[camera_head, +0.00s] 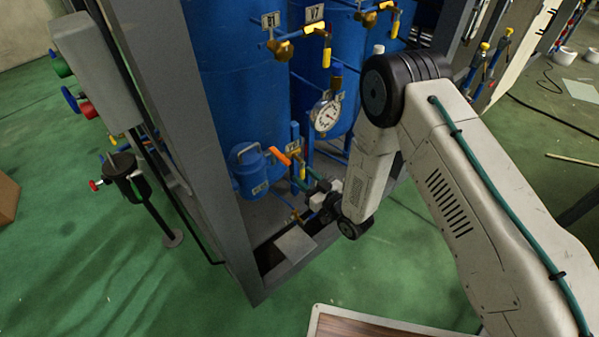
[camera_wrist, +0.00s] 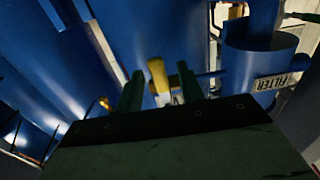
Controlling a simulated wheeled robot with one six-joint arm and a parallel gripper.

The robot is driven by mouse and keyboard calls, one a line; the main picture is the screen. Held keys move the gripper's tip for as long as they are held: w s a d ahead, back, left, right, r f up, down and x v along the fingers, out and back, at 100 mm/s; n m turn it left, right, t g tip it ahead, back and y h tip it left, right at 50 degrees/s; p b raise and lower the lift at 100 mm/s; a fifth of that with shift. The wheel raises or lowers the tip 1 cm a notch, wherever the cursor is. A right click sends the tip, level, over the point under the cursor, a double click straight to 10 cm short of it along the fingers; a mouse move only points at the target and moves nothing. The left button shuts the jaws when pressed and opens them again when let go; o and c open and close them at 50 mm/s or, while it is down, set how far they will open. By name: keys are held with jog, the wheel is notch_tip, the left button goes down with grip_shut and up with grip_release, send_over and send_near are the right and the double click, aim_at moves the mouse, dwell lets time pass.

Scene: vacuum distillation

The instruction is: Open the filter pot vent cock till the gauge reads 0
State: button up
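The filter pot (camera_head: 250,170) is a small blue lidded can at the foot of the large blue tank. It also shows in the wrist view (camera_wrist: 258,62), with its FILTER label upside down. A vent cock with an orange-yellow lever (camera_head: 280,156) sits just right of the pot. My gripper (camera_head: 297,166) is at this valve. In the wrist view, a yellow lever (camera_wrist: 158,76) stands between my two green fingers (camera_wrist: 160,88), with a narrow gap visible on each side. The round white gauge (camera_head: 325,115) is above right; its needle is too small to read.
Large blue tanks (camera_head: 237,80) stand behind, with yellow-handled valves (camera_head: 322,28) above. A grey frame post (camera_head: 200,150) is at left. A grey box (camera_head: 295,245) sits low in front of the pot.

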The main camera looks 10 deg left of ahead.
aim_at(303, 175)
jog(key=v, duration=0.4)
dwell(0.4)
